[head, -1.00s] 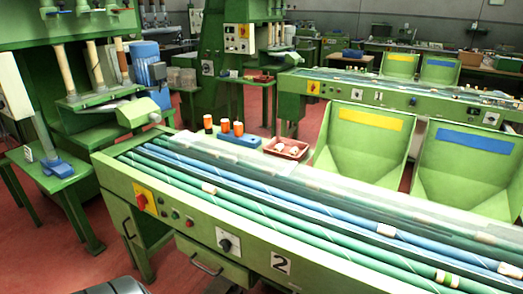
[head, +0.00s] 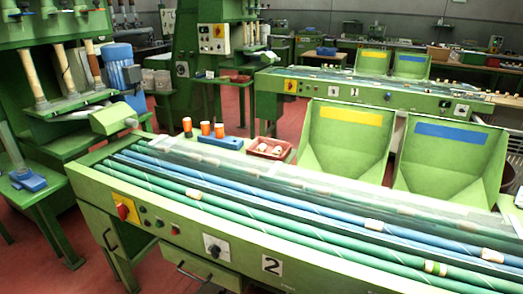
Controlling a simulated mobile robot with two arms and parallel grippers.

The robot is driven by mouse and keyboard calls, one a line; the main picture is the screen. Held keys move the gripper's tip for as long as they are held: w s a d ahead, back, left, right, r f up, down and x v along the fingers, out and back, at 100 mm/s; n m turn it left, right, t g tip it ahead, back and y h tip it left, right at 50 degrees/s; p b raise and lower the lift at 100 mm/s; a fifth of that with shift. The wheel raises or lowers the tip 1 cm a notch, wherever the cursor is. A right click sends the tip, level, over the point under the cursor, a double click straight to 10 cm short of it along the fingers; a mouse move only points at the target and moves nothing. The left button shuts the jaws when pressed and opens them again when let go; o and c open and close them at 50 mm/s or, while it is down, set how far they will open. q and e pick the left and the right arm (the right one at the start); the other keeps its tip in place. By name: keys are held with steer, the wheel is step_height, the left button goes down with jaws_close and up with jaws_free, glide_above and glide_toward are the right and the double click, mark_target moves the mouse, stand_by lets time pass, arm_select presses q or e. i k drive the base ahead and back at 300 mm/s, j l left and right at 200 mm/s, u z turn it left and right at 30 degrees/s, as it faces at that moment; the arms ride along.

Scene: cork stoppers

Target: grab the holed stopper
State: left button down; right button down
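Several pale cork stoppers lie on the long green and blue rollers of the green sorting table. One stopper (head: 193,193) is on the left part of the rollers. Another stopper (head: 373,224) is right of centre. A stopper with a dark green part beside it (head: 435,268) is near the front right, and one more stopper (head: 492,255) is close to the right edge. Light stoppers (head: 277,151) also sit in a small red tray (head: 290,154) at the table's back. They are too small to tell which has a hole. Neither gripper is in view.
The green table (head: 150,222) fills the front. Two green bins, one with a yellow label (head: 345,150) and one with a blue label (head: 448,165), stand behind it. Orange-topped cups (head: 205,128) stand near a blue block. Red floor shows at the left.

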mark_target(278, 150)
steer(key=i+j+z, duration=0.15)
steer(key=i, duration=0.3)
steer(key=i+j+z, duration=0.1)
steer(key=i+j, duration=0.25)
steer(key=i+j+z, duration=0.15)
steer(key=i+j, duration=0.15)
steer(key=i, duration=0.25)
